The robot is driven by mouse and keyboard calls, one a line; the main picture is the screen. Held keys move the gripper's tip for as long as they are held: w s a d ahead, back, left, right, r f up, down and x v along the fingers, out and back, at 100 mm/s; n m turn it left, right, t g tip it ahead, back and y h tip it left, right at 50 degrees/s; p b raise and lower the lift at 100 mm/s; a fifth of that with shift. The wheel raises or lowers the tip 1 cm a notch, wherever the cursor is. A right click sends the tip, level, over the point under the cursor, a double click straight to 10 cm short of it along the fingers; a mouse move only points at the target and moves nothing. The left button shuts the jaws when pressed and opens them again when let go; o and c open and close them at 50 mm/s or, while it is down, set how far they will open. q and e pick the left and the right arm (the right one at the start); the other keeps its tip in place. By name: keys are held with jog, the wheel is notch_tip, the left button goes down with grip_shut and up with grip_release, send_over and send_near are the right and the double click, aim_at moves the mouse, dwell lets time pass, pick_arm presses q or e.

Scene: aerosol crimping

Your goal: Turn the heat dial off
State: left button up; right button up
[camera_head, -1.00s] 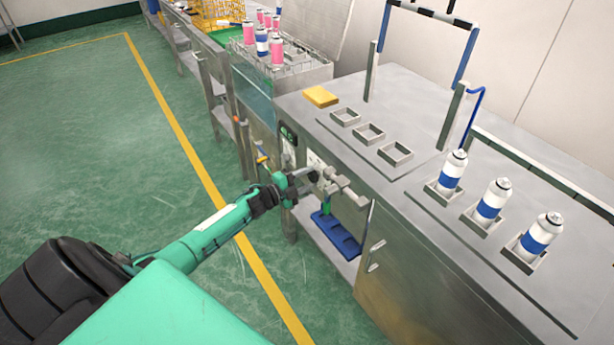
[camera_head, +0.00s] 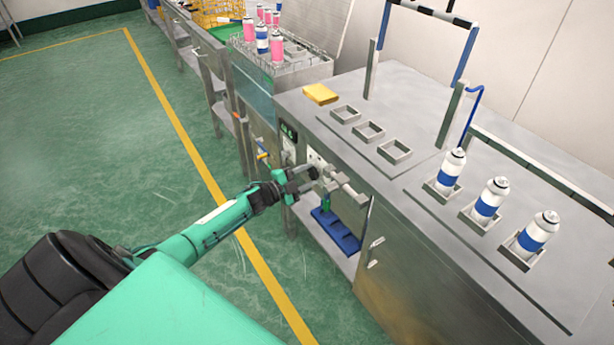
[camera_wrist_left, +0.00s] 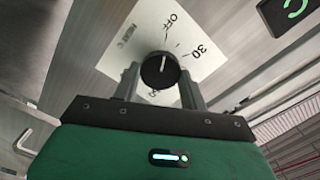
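The heat dial (camera_wrist_left: 161,70) is a round black knob with a white pointer line, on a white plate (camera_wrist_left: 121,50) marked OFF and 30. In the left wrist view the pointer points up in the picture, roughly toward the OFF tick. My left gripper (camera_wrist_left: 160,85) is open, with one finger on each side of the dial's lower part and gaps beside the knob. In the head view, my left gripper (camera_head: 304,180) is just in front of the dial (camera_head: 313,172) on the steel cabinet's front. My right gripper is not in view.
Metal fittings (camera_head: 345,190) jut out right of the dial, above a blue tray (camera_head: 338,232). A green lit display (camera_head: 288,131) is above left. The steel counter (camera_head: 420,110) holds white-and-blue cans (camera_head: 490,200) and a yellow block (camera_head: 320,94). The floor at left is clear.

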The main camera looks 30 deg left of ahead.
pick_arm(q)
jog(key=o, duration=0.4)
jog(key=shift+s, duration=0.1)
jog(key=v, duration=1.3)
jog(key=shift+s+a, duration=0.1)
jog(key=shift+s, duration=0.2)
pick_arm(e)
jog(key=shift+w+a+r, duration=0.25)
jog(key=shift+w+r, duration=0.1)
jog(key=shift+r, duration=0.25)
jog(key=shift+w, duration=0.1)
